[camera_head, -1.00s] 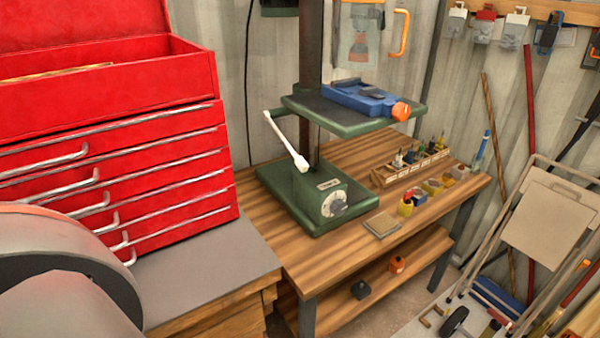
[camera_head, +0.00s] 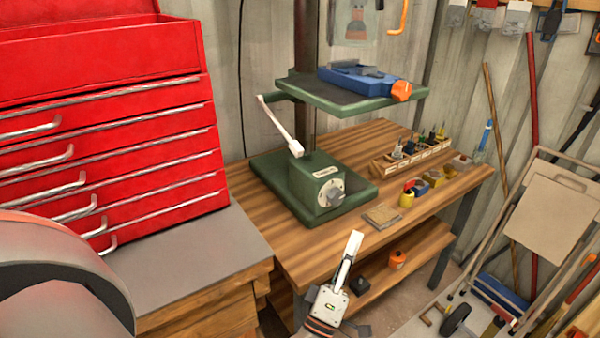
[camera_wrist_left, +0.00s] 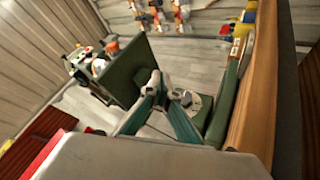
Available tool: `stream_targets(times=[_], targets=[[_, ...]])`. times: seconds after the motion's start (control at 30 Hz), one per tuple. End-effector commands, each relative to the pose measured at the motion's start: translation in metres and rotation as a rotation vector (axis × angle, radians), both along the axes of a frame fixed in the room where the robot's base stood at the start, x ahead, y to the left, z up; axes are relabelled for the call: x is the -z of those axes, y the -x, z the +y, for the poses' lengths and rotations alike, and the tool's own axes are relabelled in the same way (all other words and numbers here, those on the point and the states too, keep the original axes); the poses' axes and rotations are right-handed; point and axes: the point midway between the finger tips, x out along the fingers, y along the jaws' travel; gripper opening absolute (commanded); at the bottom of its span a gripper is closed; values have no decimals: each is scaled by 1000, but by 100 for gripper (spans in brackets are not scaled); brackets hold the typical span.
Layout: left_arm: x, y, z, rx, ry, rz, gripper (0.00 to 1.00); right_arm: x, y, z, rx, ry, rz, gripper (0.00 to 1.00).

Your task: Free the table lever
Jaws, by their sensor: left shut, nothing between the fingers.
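The table lever (camera_head: 281,126) is a white bar at the left of the drill press, slanting down to the right from its pivot. Its lower end is in front of the column, just above the green base (camera_head: 318,185). The green drill press table (camera_head: 335,97) is above it. My left gripper (camera_head: 354,240) is shut and empty, pointing up in front of the workbench. It is apart from the lever, lower and to the right in the head view. In the left wrist view, its fingers (camera_wrist_left: 155,88) point toward the press; I cannot make out the lever there. My right gripper is not in view.
A blue vise (camera_head: 358,80) sits on the press table. The wooden workbench (camera_head: 258,205) holds small cups and a bit rack (camera_head: 410,155). A red tool chest (camera_head: 110,130) stands at the left. A folded trolley (camera_head: 548,210) leans at the right.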

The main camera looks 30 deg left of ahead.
Motion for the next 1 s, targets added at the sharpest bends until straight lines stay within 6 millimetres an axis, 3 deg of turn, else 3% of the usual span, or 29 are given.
stream_targets(times=[0.03, 0.2, 0.4, 0.6, 1.0], targets=[[-10, -8, 11, 5, 139, -86, 0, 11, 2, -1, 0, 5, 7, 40], [-38, -15, 58, 41, 597, -393, 0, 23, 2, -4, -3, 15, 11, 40], [-34, -16, 98, 87, 984, -686, 0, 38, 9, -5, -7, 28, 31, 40], [-25, -15, 114, 108, 1147, -827, 0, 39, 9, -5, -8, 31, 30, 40], [-26, -15, 116, 110, 1162, -843, 0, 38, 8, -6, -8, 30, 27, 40]])
